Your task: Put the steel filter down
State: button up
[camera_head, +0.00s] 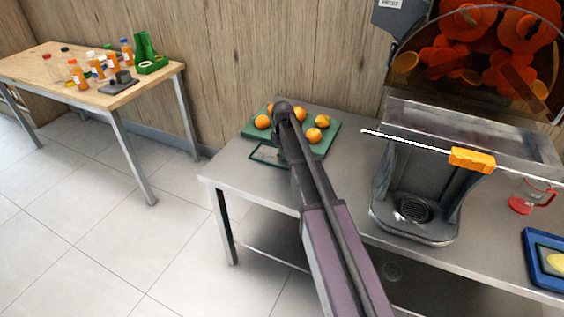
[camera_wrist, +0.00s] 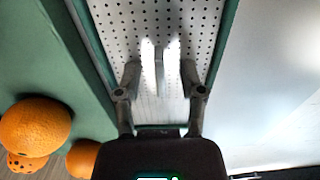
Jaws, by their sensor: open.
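The steel filter (camera_wrist: 115,20) is a pale perforated plate in a dark green frame. It fills the upper middle of the wrist view. In the head view the filter (camera_head: 267,154) lies low at the front edge of the green board, partly hidden by my arm. My gripper (camera_wrist: 160,82) is open above the filter, one finger on each side of a thin bright upright piece at its middle. I cannot tell whether the fingers touch it. In the head view my arm hides the fingertips.
Several oranges (camera_head: 314,135) sit on the green board (camera_head: 331,128) beside the filter. The juicer (camera_head: 414,190), with a yellow-orange block (camera_head: 472,160), stands to the right on the grey table. A red-based jug (camera_head: 521,205) and blue tray (camera_head: 533,262) are farther right. A wooden table (camera_head: 40,68) holds bottles.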

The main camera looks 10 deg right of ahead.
dwell(0.5)
grip_shut()
jog(key=shift+r, duration=0.25)
notch_tip(320, 180, up, 4)
jog(key=p, duration=0.4)
jog(key=shift+s+f, duration=0.1)
jog(key=shift+f, duration=0.05)
jog(key=s, duration=1)
jog(key=s+a+p, duration=0.1)
jog(key=s, duration=0.4)
jog(key=shift+s+r, duration=0.4)
